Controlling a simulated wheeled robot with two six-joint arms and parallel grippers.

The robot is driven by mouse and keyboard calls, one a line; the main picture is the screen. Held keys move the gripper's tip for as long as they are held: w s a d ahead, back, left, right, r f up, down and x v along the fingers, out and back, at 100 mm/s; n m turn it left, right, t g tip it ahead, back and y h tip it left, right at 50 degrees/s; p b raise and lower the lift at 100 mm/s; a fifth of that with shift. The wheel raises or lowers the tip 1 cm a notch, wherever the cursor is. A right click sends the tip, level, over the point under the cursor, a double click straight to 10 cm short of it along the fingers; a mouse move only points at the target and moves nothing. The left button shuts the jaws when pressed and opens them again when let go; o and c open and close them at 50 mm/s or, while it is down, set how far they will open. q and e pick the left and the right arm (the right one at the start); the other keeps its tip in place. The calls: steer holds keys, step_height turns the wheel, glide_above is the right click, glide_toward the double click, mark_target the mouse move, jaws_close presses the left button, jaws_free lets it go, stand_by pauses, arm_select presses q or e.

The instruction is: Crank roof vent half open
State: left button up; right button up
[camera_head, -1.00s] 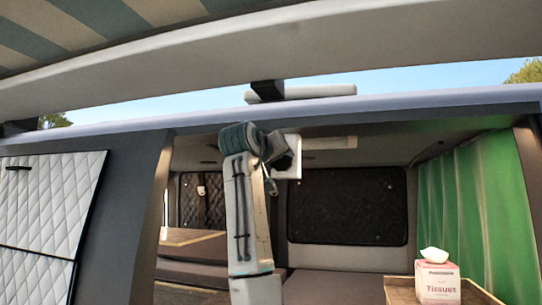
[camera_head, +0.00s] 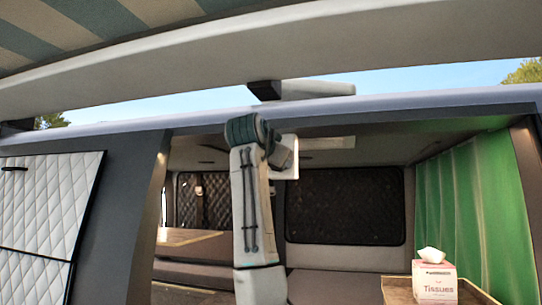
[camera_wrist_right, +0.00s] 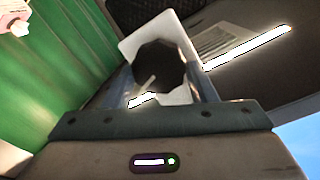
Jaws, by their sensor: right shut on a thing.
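The roof vent's pale lid (camera_head: 310,90) sits on top of the van roof, its near side raised, with a dark end at the left. Under the roof a white plate (camera_head: 289,172) shows behind my right arm. In the right wrist view the white plate (camera_wrist_right: 137,42) carries a dark many-sided knob (camera_wrist_right: 158,62) with a small grey pointer. My right gripper (camera_wrist_right: 163,82) has a finger on each side of the knob and is shut on it. In the head view the wrist largely hides the gripper (camera_head: 282,154). My left gripper is out of view.
A tissue box (camera_head: 435,282) stands on a wooden tray (camera_head: 398,291) at the lower right. A green curtain (camera_head: 465,205) hangs at the right. The roof edge (camera_head: 400,106) and raised tailgate (camera_head: 420,35) pass close above my arm. A quilted panel (camera_head: 50,205) is at the left.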

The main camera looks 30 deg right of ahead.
steer(key=m, duration=0.3)
steer(key=m+t+b, duration=0.1)
steer(key=m, duration=0.2)
steer(key=m+y, duration=0.1)
steer(key=m, duration=0.3)
steer(key=shift+s+d+r+t, duration=0.1)
steer(key=shift+s+r+t, duration=0.15)
steer(key=shift+t, duration=0.15)
